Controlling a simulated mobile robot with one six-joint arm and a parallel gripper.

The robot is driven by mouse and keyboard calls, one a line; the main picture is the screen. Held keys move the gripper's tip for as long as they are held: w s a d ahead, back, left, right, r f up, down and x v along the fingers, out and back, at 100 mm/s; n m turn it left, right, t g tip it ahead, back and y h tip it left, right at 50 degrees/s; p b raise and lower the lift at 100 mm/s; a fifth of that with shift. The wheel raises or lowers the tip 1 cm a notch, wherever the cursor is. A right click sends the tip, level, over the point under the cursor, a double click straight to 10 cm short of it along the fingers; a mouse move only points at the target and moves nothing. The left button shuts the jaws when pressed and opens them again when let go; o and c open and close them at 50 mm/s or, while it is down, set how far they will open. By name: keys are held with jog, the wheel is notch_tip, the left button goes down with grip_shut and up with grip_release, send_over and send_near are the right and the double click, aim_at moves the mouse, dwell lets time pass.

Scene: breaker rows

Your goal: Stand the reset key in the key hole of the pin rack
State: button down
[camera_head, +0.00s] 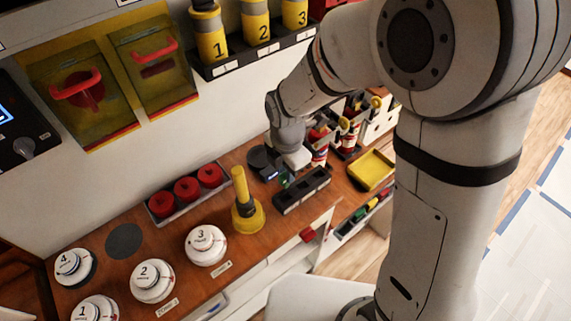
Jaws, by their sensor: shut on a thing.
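My gripper (284,178) is low over the back right part of the wooden counter, reaching down from the arm. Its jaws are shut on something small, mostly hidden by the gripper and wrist. A small green spot shows by the fingertips, and I cannot tell whether it is part of the reset key. A black rack (303,191) with a row of openings, which looks like the pin rack, lies just right of and in front of the jaws. I cannot tell whether the gripper touches it, and the key hole is too small to make out.
A yellow cone-shaped piece with an upright handle (246,214) stands left of the rack. Red round pieces sit in a tray (176,215) behind. White numbered knobs (206,245) fill the left counter. A yellow tray (371,169) and red-and-black parts (319,147) stand to the right.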

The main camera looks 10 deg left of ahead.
aim_at(286, 187)
jog(key=shift+s+a, duration=0.1)
jog(key=shift+a, duration=0.05)
jog(key=shift+r, duration=0.15)
notch_tip(286, 187, down, 6)
jog(key=b, duration=0.5)
jog(key=shift+f+b, duration=1.4)
jog(key=shift+f, duration=0.05)
dwell(1.8)
jog(key=c, duration=1.3)
grip_release()
